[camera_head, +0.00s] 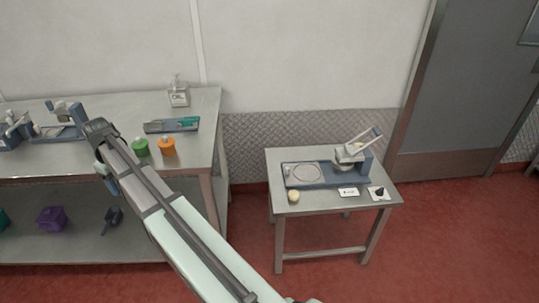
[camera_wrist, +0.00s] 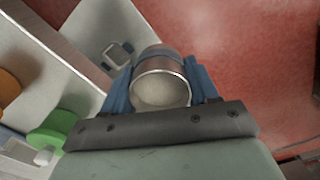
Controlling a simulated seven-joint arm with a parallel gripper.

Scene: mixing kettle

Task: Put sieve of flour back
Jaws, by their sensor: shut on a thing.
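The sieve of flour, a round metal cup with pale flour inside, shows in the wrist view (camera_wrist: 160,85). My gripper (camera_wrist: 160,76) is shut on it, with one blue finger on each side. The sieve's open mouth faces the wrist camera. It is held over the edge of the left steel table (camera_head: 205,125), with a lower shelf and red floor beneath. In the head view my arm reaches to this table, and I cannot make out the sieve there.
A green jar (camera_head: 140,147) and an orange jar (camera_head: 166,146) stand near my arm on the left table. A teal tool on a tray (camera_head: 172,126) and a small scale (camera_head: 179,95) are behind. A purple box (camera_head: 51,219) is on the shelf. A small table (camera_head: 290,207) stands right.

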